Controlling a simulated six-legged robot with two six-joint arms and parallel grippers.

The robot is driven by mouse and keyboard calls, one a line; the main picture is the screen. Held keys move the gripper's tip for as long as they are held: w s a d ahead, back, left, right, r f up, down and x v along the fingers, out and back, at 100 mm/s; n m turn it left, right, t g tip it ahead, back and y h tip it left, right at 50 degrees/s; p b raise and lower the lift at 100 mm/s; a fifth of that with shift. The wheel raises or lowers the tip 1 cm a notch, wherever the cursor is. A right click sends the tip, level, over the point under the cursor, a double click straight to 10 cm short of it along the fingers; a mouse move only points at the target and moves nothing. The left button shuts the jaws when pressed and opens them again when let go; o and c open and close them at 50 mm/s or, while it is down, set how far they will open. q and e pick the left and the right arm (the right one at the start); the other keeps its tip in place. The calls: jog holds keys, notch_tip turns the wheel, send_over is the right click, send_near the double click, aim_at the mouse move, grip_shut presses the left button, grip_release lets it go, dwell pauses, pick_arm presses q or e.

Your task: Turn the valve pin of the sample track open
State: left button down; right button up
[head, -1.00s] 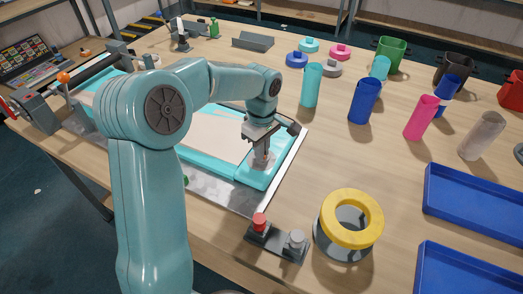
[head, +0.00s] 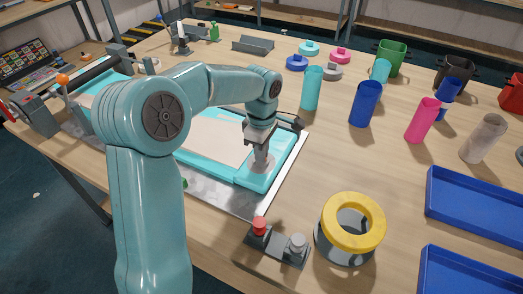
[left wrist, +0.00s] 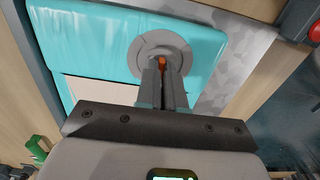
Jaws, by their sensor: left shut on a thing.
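The sample track (head: 210,148) is a turquoise inflatable with a beige middle, lying on a grey metal plate at the left of the table. Its grey round valve (left wrist: 150,50) shows near the track's corner in the left wrist view. A small orange valve pin (left wrist: 162,62) stands at the valve, between my fingertips. My left gripper (head: 261,168) points down at the track's near right corner, and it also shows in the left wrist view (left wrist: 163,70). It is shut on the pin; the fingers hide most of the pin. My right gripper is not in view.
A block with a red knob (head: 259,227) and a yellow ring on a grey base (head: 352,222) stand near the front edge. Blue trays (head: 480,200) lie at the right. Several coloured cylinders, including a blue one (head: 364,103), stand behind.

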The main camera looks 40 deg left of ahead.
pick_arm(q)
jog(key=shift+w+r, duration=0.1)
jog(key=shift+r, duration=0.05)
jog(key=c, duration=1.3)
grip_release()
jog(key=shift+o, duration=0.2)
notch_tip(320, 180, up, 16)
jog(key=p, duration=0.2)
